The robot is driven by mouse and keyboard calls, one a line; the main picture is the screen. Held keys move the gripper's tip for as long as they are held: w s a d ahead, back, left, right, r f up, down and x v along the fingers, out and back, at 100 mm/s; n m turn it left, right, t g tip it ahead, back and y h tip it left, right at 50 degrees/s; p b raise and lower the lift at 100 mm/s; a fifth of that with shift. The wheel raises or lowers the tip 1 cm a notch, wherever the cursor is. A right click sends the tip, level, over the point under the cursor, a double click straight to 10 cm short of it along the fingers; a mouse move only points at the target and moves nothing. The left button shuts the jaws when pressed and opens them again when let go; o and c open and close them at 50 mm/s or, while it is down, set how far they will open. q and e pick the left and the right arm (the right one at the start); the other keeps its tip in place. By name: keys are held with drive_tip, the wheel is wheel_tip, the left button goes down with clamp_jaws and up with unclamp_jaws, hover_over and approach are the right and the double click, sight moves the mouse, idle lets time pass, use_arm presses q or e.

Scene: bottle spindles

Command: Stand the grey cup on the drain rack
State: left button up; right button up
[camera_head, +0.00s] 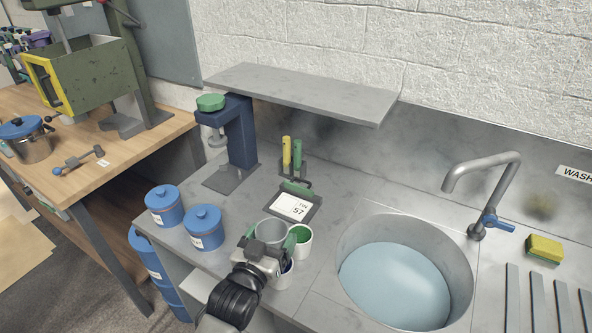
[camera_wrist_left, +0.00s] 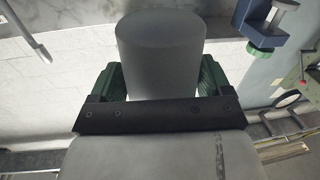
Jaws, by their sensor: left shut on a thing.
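The grey cup (camera_head: 271,232) is between the green fingers of my left gripper (camera_head: 273,242), over the counter left of the sink. In the left wrist view the grey cup (camera_wrist_left: 160,50) fills the space between the fingers of the left gripper (camera_wrist_left: 160,85), which is shut on it. Its height above the counter is hard to tell. Dark parallel slats (camera_head: 537,300), which look like the drain rack, lie right of the sink, cut off by the picture edge. My right gripper is not in view.
The round sink (camera_head: 352,240) holds water. The tap (camera_head: 486,165) rises behind it, with a yellow sponge (camera_head: 544,247) at right.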

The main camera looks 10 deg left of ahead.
use_arm(q)
drive_tip(key=s+a+n+y+b, duration=0.1)
drive_tip(key=s+a, duration=0.5)
drive_tip(key=s, duration=0.7)
drive_tip(key=n+y, duration=0.1)
drive_tip(key=y, duration=0.1)
drive_tip(key=shift+s+r+y+b, duration=0.25)
drive_tip(key=shift+r+y+b, duration=0.05)
drive_tip(key=shift+y+b, duration=0.1)
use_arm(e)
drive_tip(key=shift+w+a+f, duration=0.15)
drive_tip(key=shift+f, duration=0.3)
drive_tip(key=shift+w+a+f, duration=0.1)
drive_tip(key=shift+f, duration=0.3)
use_arm(q)
drive_tip(key=shift+d, duration=0.1)
